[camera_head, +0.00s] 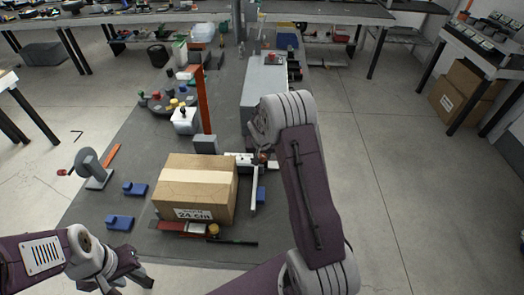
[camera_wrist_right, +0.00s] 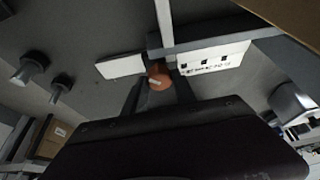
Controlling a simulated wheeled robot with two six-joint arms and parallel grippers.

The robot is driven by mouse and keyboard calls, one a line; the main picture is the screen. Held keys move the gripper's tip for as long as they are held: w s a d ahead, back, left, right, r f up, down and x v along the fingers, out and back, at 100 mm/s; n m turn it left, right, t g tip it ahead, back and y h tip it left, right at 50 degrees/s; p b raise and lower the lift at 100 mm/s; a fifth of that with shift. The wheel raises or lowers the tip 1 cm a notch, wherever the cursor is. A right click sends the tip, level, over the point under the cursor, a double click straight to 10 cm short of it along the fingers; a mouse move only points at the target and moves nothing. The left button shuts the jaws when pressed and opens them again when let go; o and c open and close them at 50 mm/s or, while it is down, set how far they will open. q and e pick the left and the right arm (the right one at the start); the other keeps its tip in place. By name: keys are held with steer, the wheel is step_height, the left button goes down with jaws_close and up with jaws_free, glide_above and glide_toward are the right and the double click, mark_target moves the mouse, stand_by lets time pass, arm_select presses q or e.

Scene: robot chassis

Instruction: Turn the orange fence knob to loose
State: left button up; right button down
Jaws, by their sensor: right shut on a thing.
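The orange fence knob (camera_wrist_right: 158,77) sits between the fingers of my right gripper (camera_wrist_right: 159,92) in the right wrist view. It has a pale mark on its face. In the head view the knob (camera_head: 263,157) is a small reddish spot just right of the cardboard box, partly hidden by my right arm. My right gripper is shut on it. A white plate with dark marks (camera_wrist_right: 215,58) and a long grey bar (camera_wrist_right: 163,22) adjoin the knob; the bar (camera_head: 254,190) also shows in the head view. My left gripper (camera_head: 125,282) hangs low at the left, away from the knob; its fingers are unclear.
A taped cardboard box (camera_head: 195,187) stands left of the bar. An orange-red post (camera_head: 203,100) rises behind it, with a long grey block (camera_head: 264,92) beyond. Blue blocks (camera_head: 120,222) and a grey crank stand (camera_head: 92,168) lie left. Floor at right is clear.

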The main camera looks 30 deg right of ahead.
steer(key=shift+w+d+r+n+t+y+p, duration=0.15)
steer(key=shift+n+p, duration=0.3)
steer(key=shift+p, duration=2.05)
steer(key=shift+a+r+n+t+y+p, duration=0.1)
steer(key=shift+r+n+p, duration=0.25)
steer(key=shift+p, duration=2.15)
steer(key=shift+w+d+r+n+t+y+p, duration=0.15)
steer(key=shift+n+p, duration=0.35)
steer(key=shift+p, duration=2)
steer(key=shift+s+f+p, duration=0.1)
steer(key=shift+f+p, duration=0.2)
steer(key=shift+p, duration=0.35)
steer(key=shift+f, duration=0.2)
steer(key=shift+s, duration=0.1)
steer(key=c, duration=1.2)
jaws_free()
steer(key=shift+c, duration=0.2)
steer(key=shift+o, duration=1)
steer(key=shift+s+f, duration=0.1)
